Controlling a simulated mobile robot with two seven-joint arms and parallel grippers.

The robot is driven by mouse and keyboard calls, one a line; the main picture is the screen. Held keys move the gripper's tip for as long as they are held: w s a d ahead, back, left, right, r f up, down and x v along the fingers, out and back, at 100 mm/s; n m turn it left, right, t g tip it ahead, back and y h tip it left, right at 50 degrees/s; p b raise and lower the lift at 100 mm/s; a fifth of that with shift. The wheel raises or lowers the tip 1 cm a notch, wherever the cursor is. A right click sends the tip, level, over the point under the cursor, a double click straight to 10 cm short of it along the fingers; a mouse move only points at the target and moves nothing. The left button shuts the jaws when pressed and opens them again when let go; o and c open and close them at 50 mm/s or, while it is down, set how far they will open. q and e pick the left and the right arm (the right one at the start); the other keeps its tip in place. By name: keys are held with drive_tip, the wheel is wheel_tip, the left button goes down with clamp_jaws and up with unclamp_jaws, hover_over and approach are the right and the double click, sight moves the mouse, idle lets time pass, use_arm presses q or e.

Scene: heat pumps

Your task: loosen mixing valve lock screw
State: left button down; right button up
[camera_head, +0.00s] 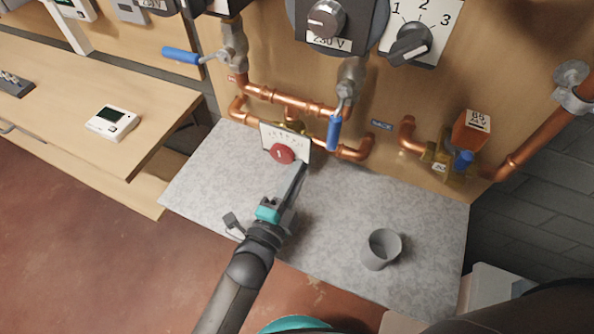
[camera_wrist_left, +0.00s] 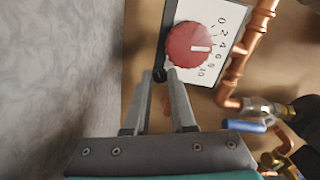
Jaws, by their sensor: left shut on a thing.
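The mixing valve shows in the head view as a white scale plate (camera_head: 297,136) with a red round knob (camera_head: 282,153), in front of the copper pipes. In the left wrist view the red knob (camera_wrist_left: 191,44) and the numbered scale plate (camera_wrist_left: 229,38) are close up. My left gripper (camera_head: 301,168) reaches up to the lower right edge of the plate. In the left wrist view its two fingers (camera_wrist_left: 161,76) are shut on a small dark piece, the lock screw (camera_wrist_left: 160,75), at the plate's edge beside the knob. The fingers hide much of the screw. My right gripper is out of view.
A blue-handled valve (camera_head: 334,132) hangs just right of the plate. Copper pipes (camera_head: 300,103) run behind. A grey cup (camera_head: 380,249) stands on the grey worktop (camera_head: 338,229); the worktop between is clear. A white thermostat (camera_head: 112,122) lies on the wooden bench at left.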

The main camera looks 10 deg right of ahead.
use_arm(q)
drive_tip(key=shift+n, duration=0.9)
drive_tip(key=c, duration=0.8)
unclamp_jaws()
drive_tip(key=shift+o, duration=0.2)
